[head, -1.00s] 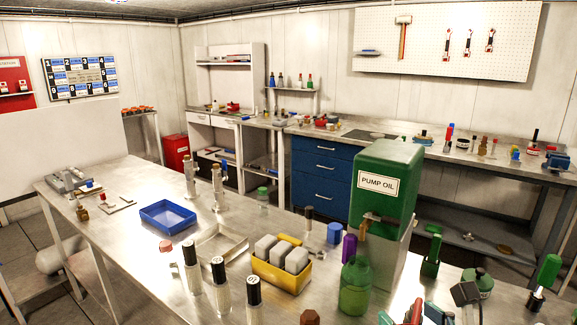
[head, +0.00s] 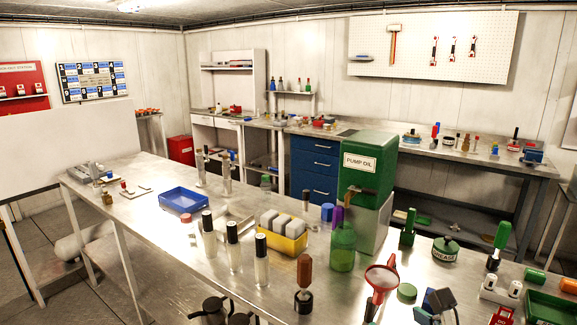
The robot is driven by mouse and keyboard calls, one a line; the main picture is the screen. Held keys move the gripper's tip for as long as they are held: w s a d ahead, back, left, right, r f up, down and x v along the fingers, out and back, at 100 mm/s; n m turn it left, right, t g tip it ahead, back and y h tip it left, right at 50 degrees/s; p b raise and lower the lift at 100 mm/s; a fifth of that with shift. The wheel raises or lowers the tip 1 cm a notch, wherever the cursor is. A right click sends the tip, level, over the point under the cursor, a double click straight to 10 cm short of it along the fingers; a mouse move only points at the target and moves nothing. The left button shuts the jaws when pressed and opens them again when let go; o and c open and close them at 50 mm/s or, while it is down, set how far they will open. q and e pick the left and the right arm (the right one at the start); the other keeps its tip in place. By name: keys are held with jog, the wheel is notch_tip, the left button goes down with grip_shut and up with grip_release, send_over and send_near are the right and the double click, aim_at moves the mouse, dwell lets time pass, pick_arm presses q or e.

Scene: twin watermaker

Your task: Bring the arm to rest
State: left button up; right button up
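Neither of my grippers nor any arm can be made out in the head view. The steel workbench (head: 150,215) runs across the foreground. On it stand a green pump oil dispenser (head: 361,160) with a green bottle (head: 342,248) at its spout, a blue tray (head: 182,200) and a yellow bin (head: 283,240) holding pale blocks. Several black-capped clear bottles (head: 233,250) stand near the front edge. A red funnel (head: 381,279) is at the lower right.
A brown-handled tool (head: 304,278) stands upright near the front edge. Green containers, including a grease jar (head: 445,249), crowd the right. Dark round objects (head: 213,309) at the bottom edge are unclear. Blue drawers (head: 314,165) stand behind. The bench's left part has bare room.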

notch_tip(320, 180, down, 23)
jog(key=a+n+g, duration=0.2)
jog(key=n+g, duration=0.4)
jog(key=n, duration=0.8)
jog(key=s+a+f+n+g, duration=0.2)
jog(key=s+f+n+g, duration=0.1)
jog(key=s+f+n, duration=0.4)
jog(key=s+a+f+n+g+y+p, duration=0.1)
jog(key=s+f+n+g, duration=0.2)
jog(key=s+f+n, duration=0.5)
notch_tip(320, 180, down, 5)
jog(key=shift+s+a+r+n+g, duration=0.2)
jog(key=shift+a+n+g, duration=0.2)
jog(key=shift+n, duration=0.3)
